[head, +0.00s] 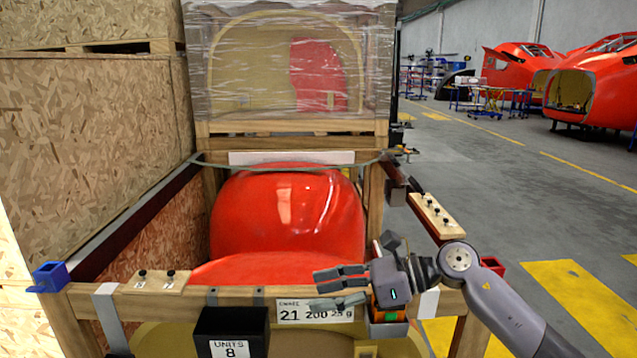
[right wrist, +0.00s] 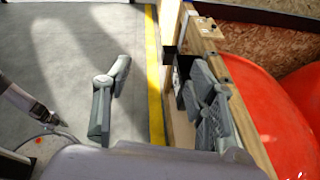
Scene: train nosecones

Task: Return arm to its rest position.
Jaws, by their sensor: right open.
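My right arm comes in from the lower right of the head view. Its gripper (head: 338,288) points left over the front rail of the wooden crate (head: 188,300), close to the white label plate (head: 316,311). The fingers are spread and nothing shows between them. In the right wrist view the open gripper (right wrist: 162,85) has one finger over the grey floor and the other close beside the wooden rail (right wrist: 240,112). I cannot tell whether that finger touches the rail.
Red nosecones (head: 290,215) sit inside the crate. A black bin (head: 232,330) marked "UNITS 8" hangs on its front. Small wood blocks with dark knobs (head: 437,216) lie on the rails. A wrapped crate (head: 290,65) stands behind. Open floor (head: 545,225) lies to the right.

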